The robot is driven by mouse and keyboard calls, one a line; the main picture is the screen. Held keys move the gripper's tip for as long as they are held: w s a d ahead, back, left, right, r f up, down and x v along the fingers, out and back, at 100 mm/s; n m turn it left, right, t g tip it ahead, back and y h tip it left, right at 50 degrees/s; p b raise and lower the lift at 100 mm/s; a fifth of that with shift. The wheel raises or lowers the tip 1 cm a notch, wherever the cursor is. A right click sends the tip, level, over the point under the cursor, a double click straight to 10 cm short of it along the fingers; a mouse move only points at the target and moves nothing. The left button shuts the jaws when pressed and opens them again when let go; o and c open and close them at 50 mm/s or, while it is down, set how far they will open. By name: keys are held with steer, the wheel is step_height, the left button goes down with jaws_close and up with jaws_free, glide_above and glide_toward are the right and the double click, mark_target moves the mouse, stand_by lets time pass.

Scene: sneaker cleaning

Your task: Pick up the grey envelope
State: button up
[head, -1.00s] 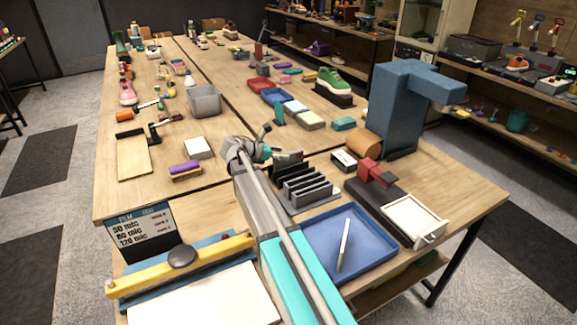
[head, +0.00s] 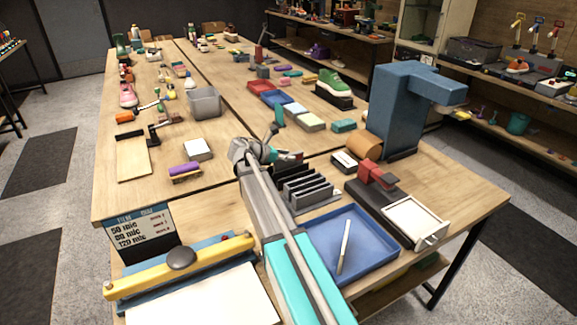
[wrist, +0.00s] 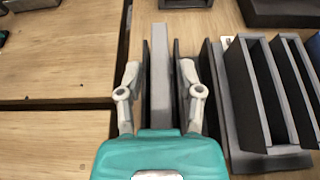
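A narrow grey upright piece, seemingly the grey envelope (wrist: 160,80) seen edge-on, stands between the fingers of my gripper (wrist: 160,72) in the wrist view. Thin dark upright plates flank it on both sides. The fingers are spread on either side, with visible gaps to the grey piece. In the head view my gripper (head: 284,156) is at the far left end of the dark slotted rack (head: 310,187). The rack's grey-edged slots (wrist: 270,95) show at the right of the wrist view. The envelope's faces are hidden, and I cannot make it out in the head view.
A blue tray (head: 372,262) with a white stick lies in front of the rack. A dark device with a red top (head: 377,174) and the blue press (head: 397,110) stand to the right.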

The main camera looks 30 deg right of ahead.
jaws_close()
steer(key=shift+r, duration=0.2)
step_height(320, 180, up, 3)
steer(key=p, duration=0.3)
steer(key=shift+f, duration=0.1)
steer(key=s+r+p, duration=0.9)
steer(key=s+p, duration=0.1)
steer(key=s, duration=0.4)
steer(key=shift+d+r, duration=0.2)
steer(key=shift+r, duration=0.2)
steer(key=shift+a, duration=0.15)
